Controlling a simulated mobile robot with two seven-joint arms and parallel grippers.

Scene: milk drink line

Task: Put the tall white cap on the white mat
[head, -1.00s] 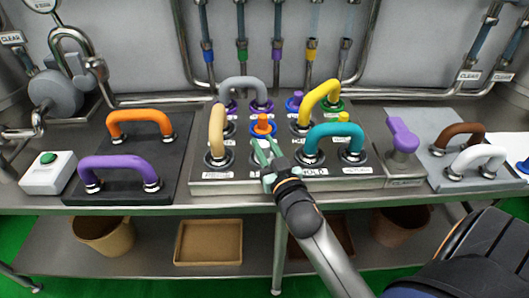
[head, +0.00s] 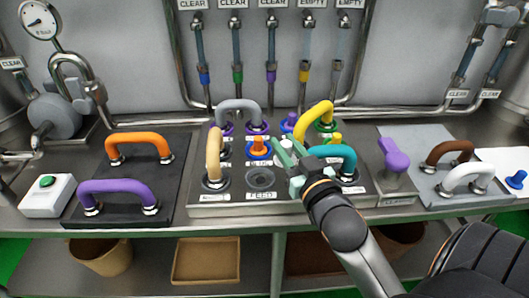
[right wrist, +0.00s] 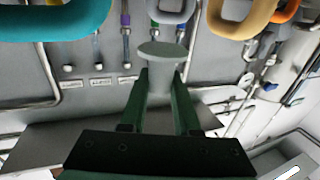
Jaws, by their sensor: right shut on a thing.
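The tall white cap (right wrist: 163,68) is between the fingers of my right gripper (right wrist: 160,95) in the right wrist view, its wide flat top at the far end. In the head view my right gripper (head: 287,163) is over the middle of the port panel, and a pale bit of the cap (head: 287,145) shows at its fingers. The gripper is shut on the cap. The white mat (head: 502,158) lies at the far right edge, partly cut off, with a blue cap (head: 516,180) on its front part. My left gripper is not in view.
The port panel (head: 225,199) bears tan, grey, yellow and teal (head: 333,153) handles and small coloured caps. An empty FEED port (head: 261,178) is open. A purple lever (head: 394,158), then brown (head: 455,150) and white (head: 467,177) handles, stand between the panel and the mat.

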